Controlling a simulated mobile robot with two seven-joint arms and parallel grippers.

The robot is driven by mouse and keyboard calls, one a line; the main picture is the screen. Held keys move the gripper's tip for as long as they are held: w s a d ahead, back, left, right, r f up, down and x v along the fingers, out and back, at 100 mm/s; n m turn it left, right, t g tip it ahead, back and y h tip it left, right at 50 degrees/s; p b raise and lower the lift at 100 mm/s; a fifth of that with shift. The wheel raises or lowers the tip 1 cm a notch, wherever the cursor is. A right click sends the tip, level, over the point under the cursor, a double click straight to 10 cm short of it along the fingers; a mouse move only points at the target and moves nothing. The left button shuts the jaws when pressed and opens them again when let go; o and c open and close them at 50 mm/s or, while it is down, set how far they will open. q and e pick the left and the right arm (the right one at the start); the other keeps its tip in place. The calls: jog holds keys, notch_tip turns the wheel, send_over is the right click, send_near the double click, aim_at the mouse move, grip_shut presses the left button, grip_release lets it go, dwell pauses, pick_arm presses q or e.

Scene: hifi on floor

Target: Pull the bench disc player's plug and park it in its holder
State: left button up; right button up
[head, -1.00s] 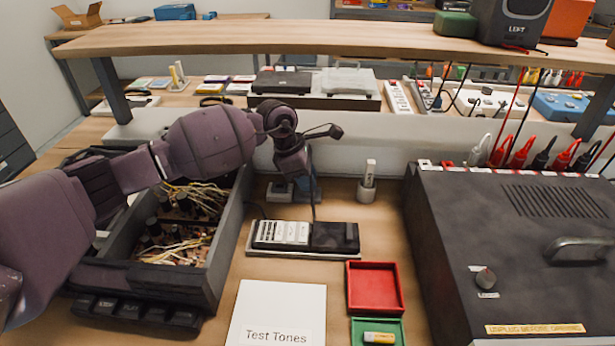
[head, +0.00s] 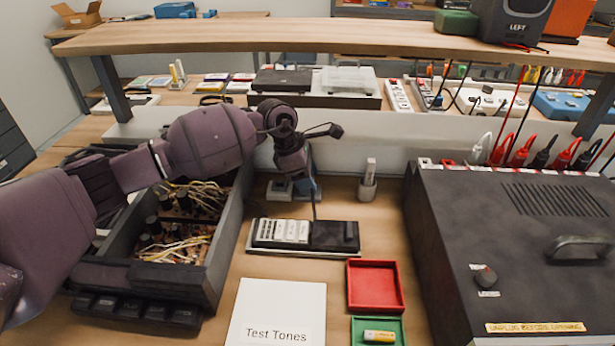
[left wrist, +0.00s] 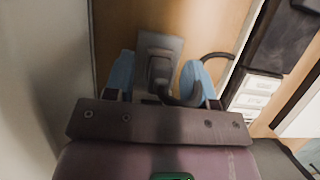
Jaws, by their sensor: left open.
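My left gripper (left wrist: 158,82) is open, its two blue fingertips on either side of a dark plug (left wrist: 158,72). The plug sits in a grey block (left wrist: 162,43), and a dark cable loops from it past the right finger. I cannot tell whether the fingers touch the plug. In the head view, my left gripper (head: 304,190) points down beside the grey block (head: 279,190), partly covering it. An open-topped dark unit (head: 228,240) with exposed wiring stands at left. Which item is the plug's holder is unclear.
A dark box (head: 520,240) labelled "UNPLUG BEFORE OPENING" fills the right. A small grey cup (head: 366,190) holds a white stick. A red tray (head: 376,287), a green tray (head: 358,328) and a "Test Tones" sheet (head: 277,308) lie in front. A shelf (head: 300,39) runs above.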

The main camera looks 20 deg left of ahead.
pick_arm(q)
jog(key=shift+a+r, duration=0.1)
jog(key=shift+r, duration=0.1)
jog(key=p+v, duration=0.1)
jog(key=v, duration=0.3)
jog(key=shift+a+r, duration=0.1)
jog(key=shift+r, duration=0.2)
jog(key=w+d+p+v, duration=0.1)
jog(key=p+v, duration=0.1)
jog(key=v, duration=0.8)
jog(key=shift+s+d+r, duration=0.2)
jog(key=shift+s+r, duration=0.2)
jog(key=shift+r, duration=0.1)
pick_arm(e)
jog(key=shift+t, duration=0.4)
jog(key=r, duration=0.2)
jog(key=w+r, duration=0.1)
jog(key=r, duration=0.1)
jog(key=shift+w+r, duration=0.2)
